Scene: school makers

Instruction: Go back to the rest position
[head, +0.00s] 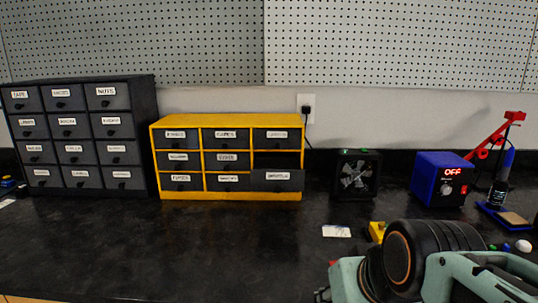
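My arm (430,262) shows at the lower right as teal links with a thick black joint, over the front of the black bench. My gripper's fingers cannot be made out, so whether they are open or shut, or hold anything, is not shown. A yellow drawer cabinet (156,160) with dark grey labelled drawers stands at the back middle of the bench. One drawer (277,181) in its lower right part is pulled out, with a dark gap above its front. I cannot tell for sure which row it belongs to.
A dark drawer cabinet (79,135) stands at the left. A small fan (357,175), a blue soldering station (440,180) reading OFF and a red-armed stand (497,135) are at the right. A white card (336,231) and a yellow object (377,231) lie near my arm. The bench's left front (150,250) is clear.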

